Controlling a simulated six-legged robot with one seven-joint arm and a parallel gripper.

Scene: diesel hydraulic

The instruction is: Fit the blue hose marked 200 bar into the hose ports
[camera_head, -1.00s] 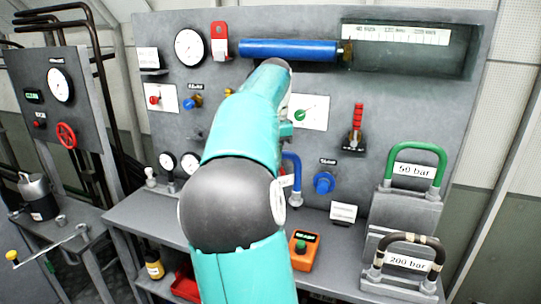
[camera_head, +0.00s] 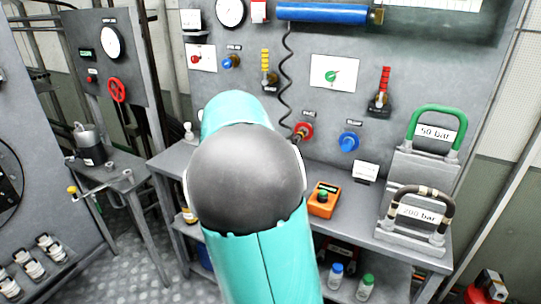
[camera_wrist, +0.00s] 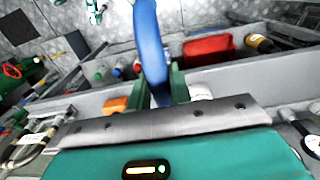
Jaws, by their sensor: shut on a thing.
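A blue hose (camera_wrist: 150,45) rises between the green fingers of my gripper (camera_wrist: 162,84) in the wrist view; the fingers are shut on it. Its ends and any marking cannot be made out. In the head view my arm hides the gripper and the hose. The panel has a red round fitting (camera_head: 303,131) and a blue round fitting (camera_head: 348,142) side by side above the bench. Their small labels are unreadable, so I cannot tell whether these are the hose ports. The hose is not seen touching either fitting.
A rack marked 200 bar (camera_head: 418,214) holds a black hose (camera_head: 432,190); behind it a green hose (camera_head: 437,111) stands in the 50 bar rack. An orange box (camera_head: 324,200) sits on the bench. A black coiled cord (camera_head: 286,75) hangs on the panel. Bottles stand on the lower shelf.

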